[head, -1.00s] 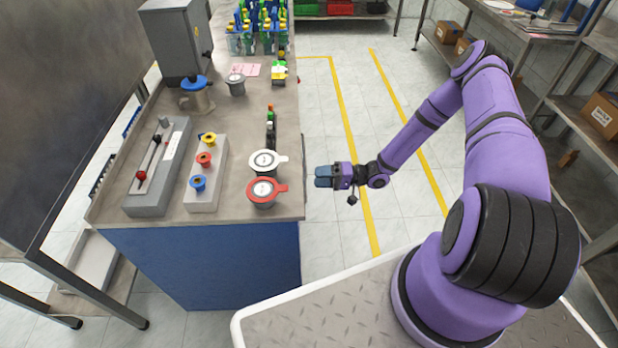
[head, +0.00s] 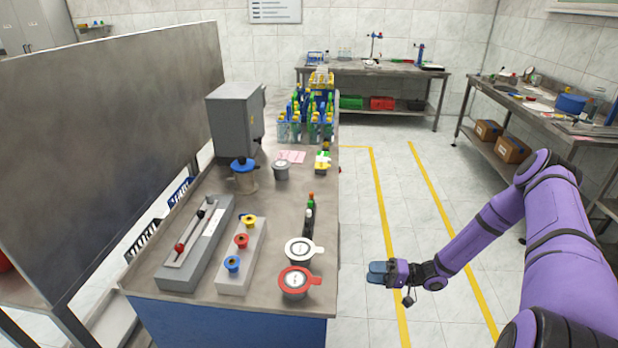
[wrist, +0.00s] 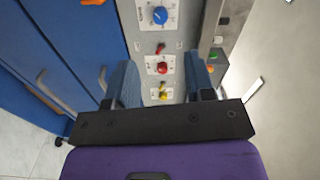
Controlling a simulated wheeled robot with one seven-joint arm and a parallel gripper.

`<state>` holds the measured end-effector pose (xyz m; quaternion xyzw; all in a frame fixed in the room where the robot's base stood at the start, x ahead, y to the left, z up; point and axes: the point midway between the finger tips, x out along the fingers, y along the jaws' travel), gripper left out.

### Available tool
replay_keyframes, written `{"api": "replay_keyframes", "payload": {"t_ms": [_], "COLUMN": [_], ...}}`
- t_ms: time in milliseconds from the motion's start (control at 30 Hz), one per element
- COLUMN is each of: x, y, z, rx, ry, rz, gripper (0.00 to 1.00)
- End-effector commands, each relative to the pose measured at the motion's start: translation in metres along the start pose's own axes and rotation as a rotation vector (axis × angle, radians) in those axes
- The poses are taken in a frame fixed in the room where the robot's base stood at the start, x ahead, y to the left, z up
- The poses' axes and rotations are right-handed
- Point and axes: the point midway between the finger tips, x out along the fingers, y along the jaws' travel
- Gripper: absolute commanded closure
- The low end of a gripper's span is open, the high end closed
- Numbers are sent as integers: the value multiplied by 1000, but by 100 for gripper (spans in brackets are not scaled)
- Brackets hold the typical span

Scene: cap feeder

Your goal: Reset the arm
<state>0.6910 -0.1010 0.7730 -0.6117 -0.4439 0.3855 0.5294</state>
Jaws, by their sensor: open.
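My gripper (head: 378,272) is in the head view, held over the floor to the right of the bench, apart from everything. In the wrist view my gripper (wrist: 160,85) shows two blue fingers spread apart with nothing between them. My purple arm reaches in from the right and is bent at the elbow. Beyond the fingers, the wrist view shows a grey panel with a blue knob (wrist: 160,15), a red knob (wrist: 162,68) and a yellow knob (wrist: 163,95).
The bench (head: 190,302) bears a red-rimmed container (head: 294,281), a white-rimmed container (head: 299,250), a grey lever box (head: 193,262), a knob block (head: 236,284) and racks of bottles (head: 300,128). The floor (head: 365,220) right of the bench is clear, with yellow lines.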

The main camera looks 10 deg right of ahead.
Motion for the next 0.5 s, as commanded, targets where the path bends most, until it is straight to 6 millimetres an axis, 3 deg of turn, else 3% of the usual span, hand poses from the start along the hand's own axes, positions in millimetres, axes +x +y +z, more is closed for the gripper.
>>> {"api": "replay_keyframes", "payload": {"t_ms": [167, 500], "x": [-2, -5], "y": [-17, -100], "z": [-6, -22], "rx": [-6, -5], "ry": [-55, -299], "rz": [30, 205], "gripper": [51, 51]}}
